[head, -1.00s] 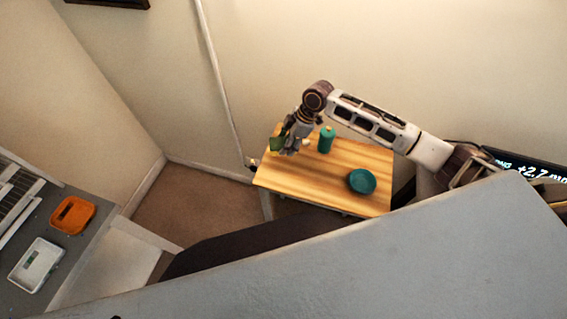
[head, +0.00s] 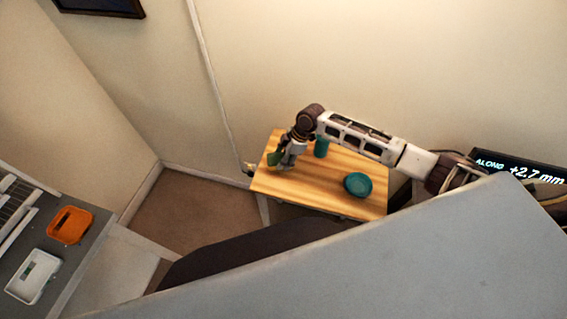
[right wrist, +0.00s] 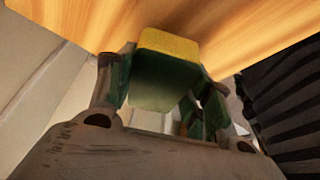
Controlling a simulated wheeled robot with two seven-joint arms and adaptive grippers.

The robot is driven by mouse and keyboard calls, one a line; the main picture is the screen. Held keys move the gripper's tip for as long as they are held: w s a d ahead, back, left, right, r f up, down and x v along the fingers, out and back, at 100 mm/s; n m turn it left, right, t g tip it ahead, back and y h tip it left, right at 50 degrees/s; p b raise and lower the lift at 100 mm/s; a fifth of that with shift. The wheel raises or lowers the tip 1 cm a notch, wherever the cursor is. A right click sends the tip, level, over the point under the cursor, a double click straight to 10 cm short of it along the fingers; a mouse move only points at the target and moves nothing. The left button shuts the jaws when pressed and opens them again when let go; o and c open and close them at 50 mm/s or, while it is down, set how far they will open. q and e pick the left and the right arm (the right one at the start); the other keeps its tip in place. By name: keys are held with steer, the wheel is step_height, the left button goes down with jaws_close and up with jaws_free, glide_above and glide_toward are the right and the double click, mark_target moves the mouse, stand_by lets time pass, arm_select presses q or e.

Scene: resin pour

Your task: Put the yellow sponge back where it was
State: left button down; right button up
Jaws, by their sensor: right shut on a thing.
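The sponge, yellow on one side and dark green on the other, is in the right wrist view (right wrist: 168,50) between my right gripper's fingers. My right gripper (right wrist: 162,85) is shut on it. In the head view my right gripper (head: 285,159) is at the left part of the wooden table (head: 310,188), and the sponge's green side (head: 273,158) shows beside it. Whether the sponge touches the tabletop cannot be told. My left gripper is not in view.
A teal bottle (head: 321,148) stands just right of my right gripper, and a teal bowl (head: 358,185) sits at the table's right. Bare wood lies between. An orange tray (head: 61,239) and a white tray (head: 14,287) are on a grey surface at the far left.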

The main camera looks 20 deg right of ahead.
steer(key=shift+f, duration=1.85)
steer(key=o, duration=0.9)
steer(key=b+v, duration=0.1)
steer(key=v, duration=1.1)
